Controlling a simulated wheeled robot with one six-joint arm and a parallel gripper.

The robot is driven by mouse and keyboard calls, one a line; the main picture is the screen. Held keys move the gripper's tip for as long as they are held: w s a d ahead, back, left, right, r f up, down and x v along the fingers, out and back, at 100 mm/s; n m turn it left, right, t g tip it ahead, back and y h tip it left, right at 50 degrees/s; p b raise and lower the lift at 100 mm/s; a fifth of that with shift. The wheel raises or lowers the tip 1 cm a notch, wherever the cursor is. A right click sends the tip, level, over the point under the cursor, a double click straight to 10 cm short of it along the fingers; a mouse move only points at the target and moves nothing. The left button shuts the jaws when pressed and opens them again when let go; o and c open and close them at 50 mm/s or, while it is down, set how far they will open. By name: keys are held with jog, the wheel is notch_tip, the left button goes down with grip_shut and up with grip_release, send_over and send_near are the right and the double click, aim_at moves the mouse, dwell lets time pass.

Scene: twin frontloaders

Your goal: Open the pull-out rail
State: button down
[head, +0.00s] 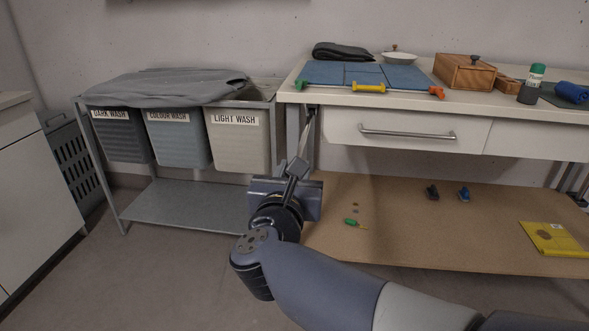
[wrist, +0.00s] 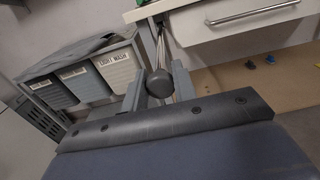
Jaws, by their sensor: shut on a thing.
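The pull-out rail (head: 309,132) is a thin metal rod under the left end of the white worktop. It points out toward me, and its dark round end cap (wrist: 160,84) shows in the wrist view. My gripper (head: 297,170) is at the near end of the rail. In the wrist view my gripper (wrist: 158,90) has one grey finger on each side of the cap and is shut on the rail's end. The exact contact is partly hidden behind the cap. The rail's far end is in shadow under the worktop.
A laundry rack with labelled bins (head: 238,140) stands close on the left. A white drawer with a bar handle (head: 408,134) is right of the rail. Below is a wooden shelf (head: 390,225) with small items. The worktop (head: 465,98) holds several objects. Floor in front is clear.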

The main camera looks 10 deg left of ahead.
jog(key=c, duration=1.5)
grip_release()
jog(key=s+p, duration=0.2)
jog(key=s, duration=0.8)
jog(key=shift+s+a, duration=0.15)
jog(key=shift+s, duration=0.25)
jog(key=shift+w, duration=0.1)
jog(key=w+b, duration=0.2)
jog(key=w, duration=0.8)
jog(key=shift+w, duration=0.5)
jog(key=shift+s, duration=0.1)
